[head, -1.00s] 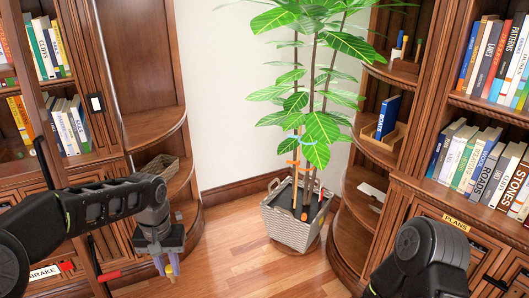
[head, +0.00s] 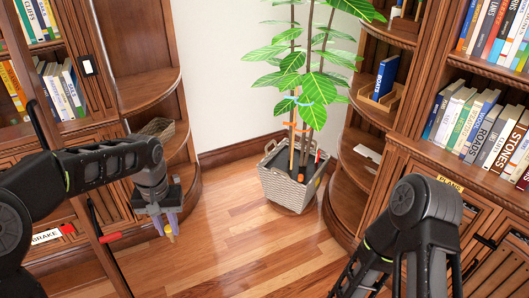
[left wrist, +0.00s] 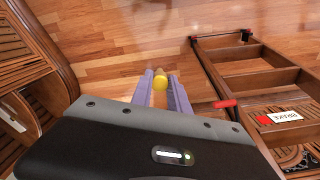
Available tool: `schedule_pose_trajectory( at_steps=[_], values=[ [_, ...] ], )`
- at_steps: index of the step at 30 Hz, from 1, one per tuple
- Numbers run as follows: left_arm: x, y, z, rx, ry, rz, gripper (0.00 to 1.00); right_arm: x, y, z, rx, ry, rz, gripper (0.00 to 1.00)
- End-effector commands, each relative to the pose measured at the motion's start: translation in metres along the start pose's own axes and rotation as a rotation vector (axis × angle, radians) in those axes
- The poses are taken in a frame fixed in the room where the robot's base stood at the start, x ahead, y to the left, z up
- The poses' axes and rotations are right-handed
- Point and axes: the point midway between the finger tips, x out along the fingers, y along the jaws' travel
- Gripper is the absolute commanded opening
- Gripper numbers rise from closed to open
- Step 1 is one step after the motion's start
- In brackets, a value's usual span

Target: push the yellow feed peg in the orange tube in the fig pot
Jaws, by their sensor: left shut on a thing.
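My left gripper (head: 167,224) is shut on the yellow feed peg (head: 170,231) and points down over the floor, left of the pot. In the left wrist view the peg's round yellow head (left wrist: 160,83) shows between the two purple-grey fingers (left wrist: 157,90). The fig pot (head: 287,188) is a pale woven square pot on the floor between the shelves, well apart from the gripper. A small orange piece (head: 301,178) at the soil by the stems looks like the orange tube; its opening is too small to make out. My right gripper is out of view.
Fig stems and leaves (head: 312,92) rise above the pot, with a stake and orange and blue ties. A red-topped item (head: 317,157) stands at the pot's right. Curved shelves flank it. A ladder with a brake label (head: 46,237) is at left. The floor (head: 235,245) before the pot is clear.

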Motion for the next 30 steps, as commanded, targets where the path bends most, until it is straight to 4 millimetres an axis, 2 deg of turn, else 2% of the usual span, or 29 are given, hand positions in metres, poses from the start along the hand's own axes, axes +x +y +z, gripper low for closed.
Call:
schedule_pose_trajectory(
  at_steps=[5,12,15,18,30],
  values=[
    [0.039,0.0,0.006,0.0,-0.008,-0.005,0.0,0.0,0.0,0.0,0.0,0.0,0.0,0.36],
    [0.122,0.0,0.03,0.002,-0.007,-0.005,0.0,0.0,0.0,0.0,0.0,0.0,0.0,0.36],
    [0.141,0.0,0.038,0.002,-0.005,-0.002,0.0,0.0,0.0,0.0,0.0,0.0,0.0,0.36],
    [0.148,0.0,0.041,0.001,-0.002,0.0,0.0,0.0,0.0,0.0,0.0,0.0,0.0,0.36],
    [0.147,0.0,0.04,0.001,-0.001,0.0,0.0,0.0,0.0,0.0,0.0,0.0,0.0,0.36]
  ],
)
